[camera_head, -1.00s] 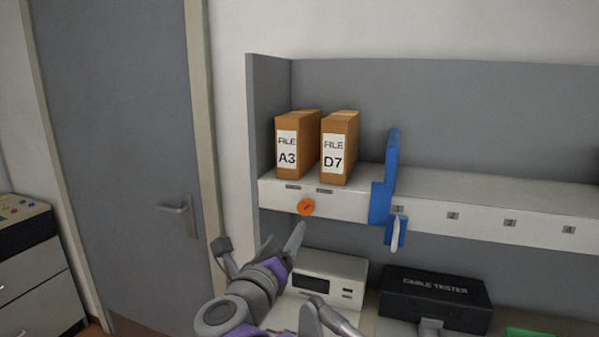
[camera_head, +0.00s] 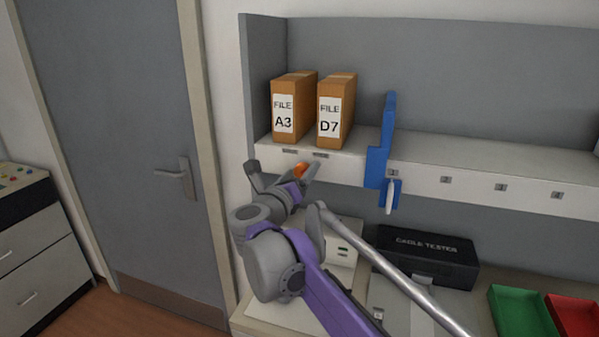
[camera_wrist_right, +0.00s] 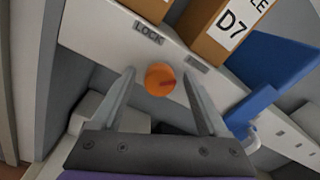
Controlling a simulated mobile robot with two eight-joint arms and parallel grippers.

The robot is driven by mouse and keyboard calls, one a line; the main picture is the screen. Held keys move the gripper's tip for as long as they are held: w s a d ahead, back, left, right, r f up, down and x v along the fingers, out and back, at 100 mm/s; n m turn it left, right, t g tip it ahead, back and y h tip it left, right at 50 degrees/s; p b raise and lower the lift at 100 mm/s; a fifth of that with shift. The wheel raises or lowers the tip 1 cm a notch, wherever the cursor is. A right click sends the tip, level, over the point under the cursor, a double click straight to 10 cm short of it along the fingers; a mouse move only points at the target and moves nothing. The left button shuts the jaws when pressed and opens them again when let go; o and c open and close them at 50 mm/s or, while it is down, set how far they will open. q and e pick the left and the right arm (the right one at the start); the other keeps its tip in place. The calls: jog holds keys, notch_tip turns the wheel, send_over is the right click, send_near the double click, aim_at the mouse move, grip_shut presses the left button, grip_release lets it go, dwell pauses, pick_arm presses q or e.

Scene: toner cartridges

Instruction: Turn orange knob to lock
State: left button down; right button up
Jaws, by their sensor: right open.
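The orange knob (camera_head: 300,170) sits on the white front edge of the shelf, below the file boxes. In the head view it is partly hidden by my right gripper (camera_head: 283,172). My right gripper (camera_wrist_right: 160,88) is open there, with one finger on each side of the knob and gaps to both. I cannot tell how far the fingertips are from the shelf face. A plate marked LOCK (camera_wrist_right: 149,28) is above the knob. My left gripper is not in view.
Two file boxes, A3 (camera_head: 291,106) and D7 (camera_head: 335,110), stand on the shelf above the knob. A blue bracket (camera_head: 383,150) sticks out to the right. Below are a black cable tester case (camera_head: 428,256), a green tray (camera_head: 520,312) and a red tray (camera_head: 573,316).

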grip_shut()
dwell(0.4)
jog(key=shift+n, duration=0.4)
jog(key=n, duration=0.7)
jog(key=shift+f+n, duration=0.1)
jog(key=shift+n, duration=0.2)
jog(key=n, duration=0.4)
jog(key=shift+n, duration=0.4)
jog(key=n, duration=0.4)
jog(key=shift+f+n+y, duration=0.1)
jog(key=shift+n+y, duration=0.2)
jog(key=shift+n, duration=0.4)
